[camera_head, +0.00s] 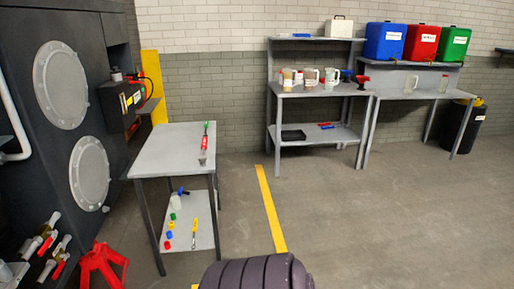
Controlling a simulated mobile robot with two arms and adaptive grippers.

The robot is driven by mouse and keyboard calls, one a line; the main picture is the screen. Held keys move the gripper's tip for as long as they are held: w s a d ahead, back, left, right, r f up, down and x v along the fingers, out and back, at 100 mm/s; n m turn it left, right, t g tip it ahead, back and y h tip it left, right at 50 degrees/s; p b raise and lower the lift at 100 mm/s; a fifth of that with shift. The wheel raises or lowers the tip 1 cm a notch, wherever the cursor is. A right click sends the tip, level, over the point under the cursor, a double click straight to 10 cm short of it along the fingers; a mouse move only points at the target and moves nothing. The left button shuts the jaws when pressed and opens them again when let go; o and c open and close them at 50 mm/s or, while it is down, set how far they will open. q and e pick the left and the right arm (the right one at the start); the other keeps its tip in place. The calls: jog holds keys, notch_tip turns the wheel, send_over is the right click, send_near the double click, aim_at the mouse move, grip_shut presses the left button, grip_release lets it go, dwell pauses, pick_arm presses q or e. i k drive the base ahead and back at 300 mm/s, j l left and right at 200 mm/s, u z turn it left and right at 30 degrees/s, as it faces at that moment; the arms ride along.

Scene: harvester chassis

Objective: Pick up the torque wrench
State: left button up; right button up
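A long slim tool with a red body and a green tip, which looks like the torque wrench (204,145), lies on the top of the small grey table (165,150) at left centre. It lies near the table's right edge, pointing away from me. Nothing is touching it. Neither of my grippers shows in the head view.
The table's lower shelf (205,215) holds small coloured parts and a yellow-handled tool (194,233). A dark machine (60,120) and a red jack stand (103,262) are at left. Workbenches (320,91) stand at the back. The floor (370,220) to the right is clear.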

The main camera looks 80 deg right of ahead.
aim_at(201, 159)
jog(key=z, duration=2.35)
jog(key=i+j+z, duration=0.1)
jog(key=i+j, duration=0.55)
jog(key=i, duration=0.25)
jog(key=i+j+z, duration=0.1)
jog(key=i+j, duration=0.6)
jog(key=i, duration=0.2)
